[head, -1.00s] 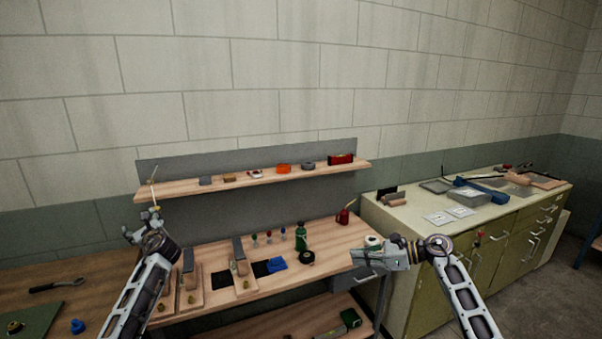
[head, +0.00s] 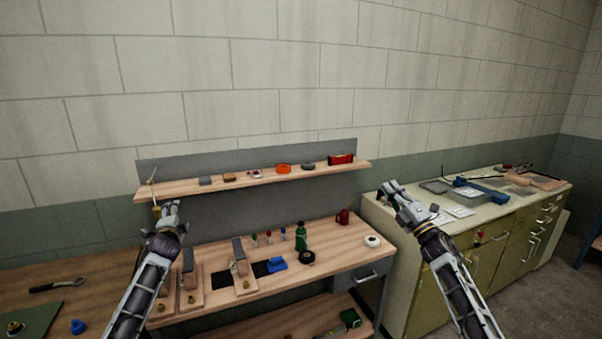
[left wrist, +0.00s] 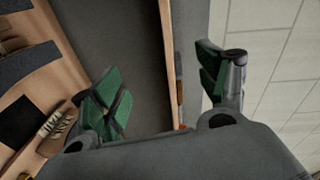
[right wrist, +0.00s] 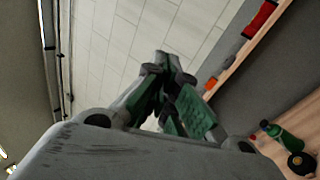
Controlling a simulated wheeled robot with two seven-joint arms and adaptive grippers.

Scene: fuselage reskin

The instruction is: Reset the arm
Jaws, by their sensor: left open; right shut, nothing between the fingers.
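My left gripper (head: 170,208) is raised over the left end of the workbench, in front of the shelf. In the left wrist view its green-padded fingers (left wrist: 162,92) are wide apart with nothing between them. My right gripper (head: 388,189) is raised in front of the left end of the green cabinet and points up and away. In the right wrist view its fingers (right wrist: 165,70) are together and hold nothing. Both grippers are clear of the surfaces.
The wooden workbench (head: 330,258) carries a green bottle (head: 301,236), a red oil can (head: 342,217), a tape roll (head: 372,241) and a blue item (head: 278,264). Above it is a shelf (head: 215,186) with small items. The green cabinet (head: 415,300) at right holds trays and tools.

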